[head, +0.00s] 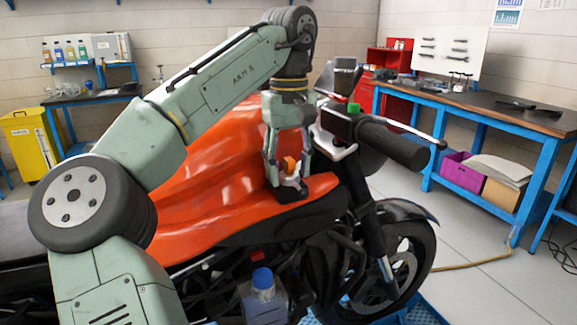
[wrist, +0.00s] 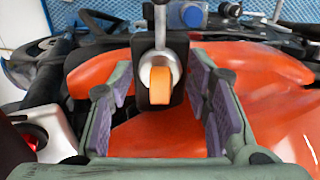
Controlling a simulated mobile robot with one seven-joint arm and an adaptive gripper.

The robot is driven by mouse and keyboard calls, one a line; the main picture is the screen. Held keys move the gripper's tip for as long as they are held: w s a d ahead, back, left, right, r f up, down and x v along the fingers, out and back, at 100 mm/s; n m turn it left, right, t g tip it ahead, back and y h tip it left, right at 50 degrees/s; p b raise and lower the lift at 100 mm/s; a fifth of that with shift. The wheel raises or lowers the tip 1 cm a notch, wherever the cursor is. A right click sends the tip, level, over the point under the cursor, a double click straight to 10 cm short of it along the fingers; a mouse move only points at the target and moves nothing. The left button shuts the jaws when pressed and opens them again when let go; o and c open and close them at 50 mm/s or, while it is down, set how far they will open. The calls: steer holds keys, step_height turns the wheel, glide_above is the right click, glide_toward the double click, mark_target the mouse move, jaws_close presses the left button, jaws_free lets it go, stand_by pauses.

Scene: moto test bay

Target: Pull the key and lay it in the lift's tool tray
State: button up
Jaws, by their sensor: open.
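The key's orange head (wrist: 160,86) shows in the wrist view, in front of a round silver lock (wrist: 146,68) on a black block (wrist: 178,47). My gripper (wrist: 161,100) is open, with its purple-padded fingers on either side of the key and visible gaps between. In the head view, my gripper (head: 288,176) points down over the orange motorcycle (head: 222,165), and the orange key head (head: 289,163) shows between the fingers. Blue parts of the lift (head: 423,309) show under the motorcycle. I cannot make out its tool tray for certain.
A blue-capped bottle (head: 264,297) stands low beside the motorcycle. The handlebar grip (head: 394,145) and lever lie right of my gripper. A blue workbench (head: 468,102) stands at the back right, and a yellow bin (head: 29,143) at the left. The floor at the right is mostly clear.

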stand_by(0.6)
jaws_close()
steer(key=o, duration=0.5)
jaws_free()
steer(key=shift+r, duration=0.1)
stand_by(0.3)
